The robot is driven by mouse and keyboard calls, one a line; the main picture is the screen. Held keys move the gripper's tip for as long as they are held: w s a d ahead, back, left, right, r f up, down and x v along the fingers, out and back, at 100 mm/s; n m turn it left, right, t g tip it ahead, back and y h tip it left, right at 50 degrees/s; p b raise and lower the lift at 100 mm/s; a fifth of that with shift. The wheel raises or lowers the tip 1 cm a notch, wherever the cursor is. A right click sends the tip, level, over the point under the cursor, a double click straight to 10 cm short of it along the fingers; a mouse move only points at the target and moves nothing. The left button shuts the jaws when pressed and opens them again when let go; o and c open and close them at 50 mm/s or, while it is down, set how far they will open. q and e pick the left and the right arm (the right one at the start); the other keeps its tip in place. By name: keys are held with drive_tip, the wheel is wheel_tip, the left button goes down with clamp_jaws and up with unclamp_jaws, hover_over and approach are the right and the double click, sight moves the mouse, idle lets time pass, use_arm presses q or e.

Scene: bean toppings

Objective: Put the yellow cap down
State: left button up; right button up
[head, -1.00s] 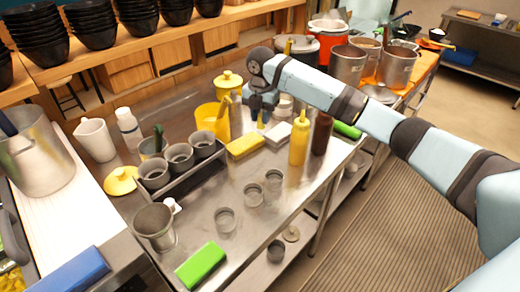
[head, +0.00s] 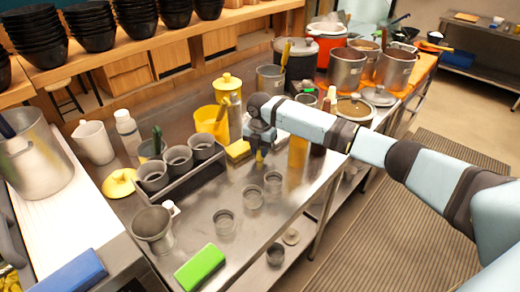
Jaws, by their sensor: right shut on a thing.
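My right gripper (head: 259,152) points down over the steel table, in front of the yellow sponge. It is shut on a small yellow thing, the yellow cap (head: 259,157), which shows just below the fingertips. The cap looks held above the table; the exact gap is hard to judge. The yellow bottle (head: 297,155) stands right of the gripper, partly hidden behind my right arm. The yellow block-like sponge (head: 237,149) lies just left of the gripper, partly covered. My left gripper is out of view.
Clear cups (head: 273,181) stand just in front of the gripper. A rack with grey cups (head: 179,158) and a yellow pitcher (head: 209,121) are to the left. A yellow lid (head: 119,183) lies farther left. A green sponge (head: 200,267) lies at the front. Bare steel (head: 225,185) shows between them.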

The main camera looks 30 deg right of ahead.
drive_tip(key=shift+f, duration=0.1)
drive_tip(key=o, duration=0.4)
wheel_tip(320, 180, up, 12)
drive_tip(key=shift+r, duration=0.15)
idle(0.3)
idle(0.4)
